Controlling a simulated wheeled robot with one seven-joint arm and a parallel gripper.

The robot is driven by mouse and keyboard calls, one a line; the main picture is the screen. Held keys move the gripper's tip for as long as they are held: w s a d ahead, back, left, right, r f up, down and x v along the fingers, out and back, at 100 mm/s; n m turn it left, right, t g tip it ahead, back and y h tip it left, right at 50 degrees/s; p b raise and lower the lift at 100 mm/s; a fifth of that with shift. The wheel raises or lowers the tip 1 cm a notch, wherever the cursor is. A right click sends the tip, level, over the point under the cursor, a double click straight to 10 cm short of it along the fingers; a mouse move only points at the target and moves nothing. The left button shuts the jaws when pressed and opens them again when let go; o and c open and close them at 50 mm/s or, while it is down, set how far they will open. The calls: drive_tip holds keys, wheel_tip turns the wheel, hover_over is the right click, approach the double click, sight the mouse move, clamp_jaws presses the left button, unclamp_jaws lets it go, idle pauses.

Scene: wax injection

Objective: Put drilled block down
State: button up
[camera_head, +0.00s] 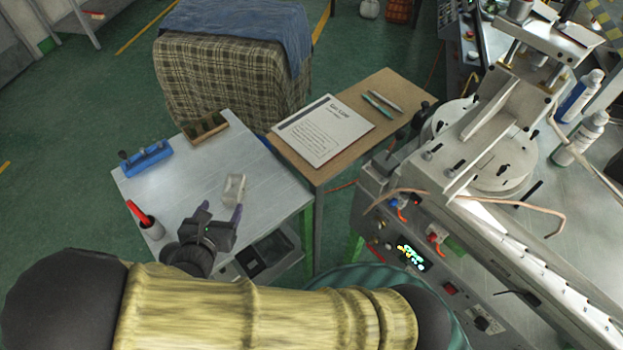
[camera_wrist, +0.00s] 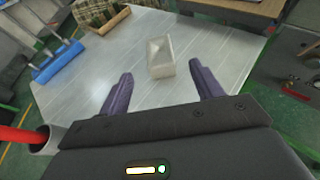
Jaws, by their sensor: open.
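The drilled block (camera_wrist: 160,57) is a small, clear, pale block on the grey table (camera_head: 168,195). It also shows in the head view (camera_head: 233,188), just ahead of my gripper (camera_head: 222,211). In the wrist view my gripper (camera_wrist: 163,84) is open, its two purple fingers spread apart. The block stands beyond and between the fingertips, with clear gaps on both sides. I see no contact between them. The holes in the block are too small to make out.
A wooden desk (camera_head: 385,90) with a paper (camera_head: 323,129) and pens adjoins at right. The wax machine (camera_head: 480,150) stands further right.

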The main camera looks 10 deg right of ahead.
drive_tip(key=d+m+g+h, duration=0.1)
drive_tip(key=d+m, duration=0.1)
drive_tip(key=d, duration=0.2)
drive_tip(key=w+d+m+g+h, duration=0.1)
drive_tip(key=d+m+g, duration=0.1)
drive_tip(key=d+m, duration=0.1)
drive_tip(key=w+d+r+m+g+h, duration=0.1)
drive_tip(key=d+m, duration=0.2)
drive_tip(key=d, duration=0.1)
drive_tip(key=shift+d+g+h, duration=0.4)
drive_tip(key=s+d+r+m+g+y, duration=0.2)
drive_tip(key=d+r+m+y, duration=0.1)
drive_tip(key=d+m, duration=0.6)
drive_tip(key=s+d+r+m+g+y, duration=0.2)
drive_tip(key=d+r+m, duration=0.4)
drive_tip(key=d+m, duration=0.4)
drive_tip(key=m+g+y, duration=0.1)
drive_tip(key=m, duration=0.5)
drive_tip(key=shift+s+r+g+y, duration=0.2)
drive_tip(key=shift+r+g+y, duration=0.1)
drive_tip(key=shift+y, duration=0.1)
